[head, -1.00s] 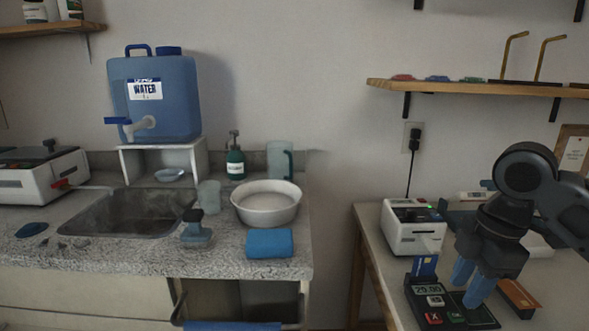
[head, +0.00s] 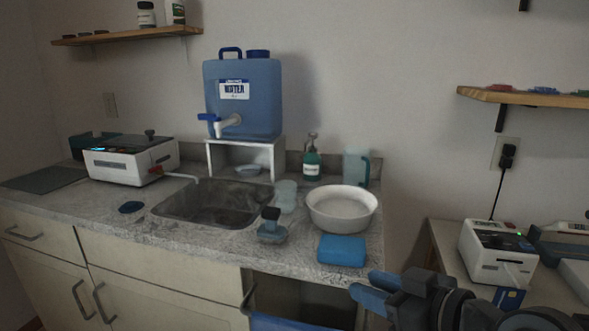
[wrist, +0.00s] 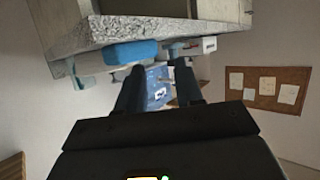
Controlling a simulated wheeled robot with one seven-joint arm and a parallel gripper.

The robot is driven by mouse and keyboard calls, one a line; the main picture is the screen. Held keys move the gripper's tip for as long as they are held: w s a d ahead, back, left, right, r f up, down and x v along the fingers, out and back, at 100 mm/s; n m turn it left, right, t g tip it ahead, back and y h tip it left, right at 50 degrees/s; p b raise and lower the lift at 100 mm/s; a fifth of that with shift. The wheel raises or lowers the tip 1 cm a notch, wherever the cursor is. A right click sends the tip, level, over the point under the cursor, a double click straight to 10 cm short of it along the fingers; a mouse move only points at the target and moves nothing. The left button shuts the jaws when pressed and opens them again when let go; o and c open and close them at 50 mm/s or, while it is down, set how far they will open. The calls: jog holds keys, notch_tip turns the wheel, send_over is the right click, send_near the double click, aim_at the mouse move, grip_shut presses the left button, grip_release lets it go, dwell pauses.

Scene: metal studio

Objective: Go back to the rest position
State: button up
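My gripper (head: 362,284) is at the lower right of the head view, in front of the counter's right end, with its blue fingers pointing left. In the wrist view its two dark fingers (wrist: 160,66) stand apart with nothing between them; only the distant blue water container shows through the gap. My forearm runs off the lower right edge of the head view.
The counter (head: 110,210) holds a sink, a white bowl (head: 342,210), a blue sponge (head: 342,250) and a soap bottle (head: 312,160). The blue water container (head: 243,100) stands on a white stand. A white card machine (head: 497,252) sits on the right table.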

jog(key=s+f+m+t+h, duration=0.1)
jog(key=s+f+m+h, duration=0.15)
jog(key=s, duration=0.45)
jog(key=s+f+m+t+h+p, duration=0.1)
jog(key=s+f+m+h, duration=0.1)
jog(key=s+f+m, duration=0.35)
jog(key=s+f+m+t+h, duration=0.1)
jog(key=s+m+h, duration=0.15)
jog(key=s, duration=0.55)
jog(key=s+d+r+n, duration=0.1)
jog(key=s+d, duration=0.2)
jog(key=s, duration=0.3)
jog(key=s+d+r+n, duration=0.1)
jog(key=s+d, duration=0.2)
jog(key=s, duration=0.4)
jog(key=s+d+r+n+h+p, duration=0.1)
jog(key=s+d, duration=0.2)
jog(key=s, duration=0.3)
jog(key=shift+s+r, duration=0.25)
jog(key=shift+r, duration=0.15)
